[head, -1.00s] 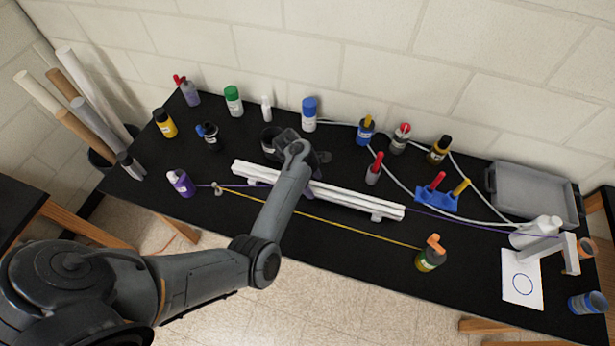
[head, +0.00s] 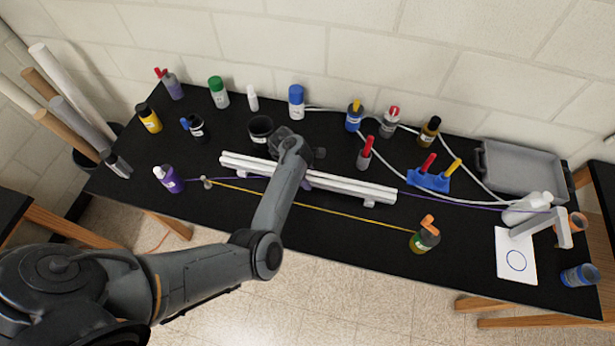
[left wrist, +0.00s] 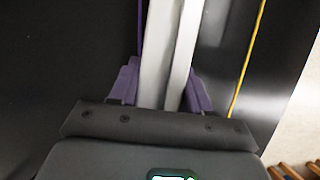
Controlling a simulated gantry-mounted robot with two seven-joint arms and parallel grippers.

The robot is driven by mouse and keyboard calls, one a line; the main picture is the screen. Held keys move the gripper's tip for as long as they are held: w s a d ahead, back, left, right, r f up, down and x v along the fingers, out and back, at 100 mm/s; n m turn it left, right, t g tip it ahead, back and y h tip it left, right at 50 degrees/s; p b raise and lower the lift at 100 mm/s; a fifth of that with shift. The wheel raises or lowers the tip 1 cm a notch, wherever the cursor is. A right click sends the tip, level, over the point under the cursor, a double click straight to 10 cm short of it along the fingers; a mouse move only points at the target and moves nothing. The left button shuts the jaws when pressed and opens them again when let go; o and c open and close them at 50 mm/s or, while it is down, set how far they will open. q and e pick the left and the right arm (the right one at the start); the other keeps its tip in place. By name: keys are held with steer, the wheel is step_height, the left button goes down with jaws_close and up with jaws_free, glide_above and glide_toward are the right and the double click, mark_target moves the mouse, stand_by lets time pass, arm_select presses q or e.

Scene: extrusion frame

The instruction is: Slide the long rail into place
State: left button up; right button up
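The long white rail (head: 350,186) lies on the black table, slanting from upper left to lower right in the head view. It shows as two parallel pale strips. My left gripper (head: 292,150) is over its left-middle part, and my arm hides that stretch. In the left wrist view, the purple fingers of my left gripper (left wrist: 163,82) flank the rail (left wrist: 160,40), one on each side, with hardly any visible gap. Whether they press on it cannot be told. My right gripper is in neither view.
Several bottles, such as a blue-capped one (head: 296,103), and a black cup (head: 260,130) stand behind the rail. A grey tray (head: 480,160) stands at the back right. The table's front middle is mostly clear.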

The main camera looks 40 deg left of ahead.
arm_select(q)
jaws_close()
steer(key=shift+s, duration=0.1)
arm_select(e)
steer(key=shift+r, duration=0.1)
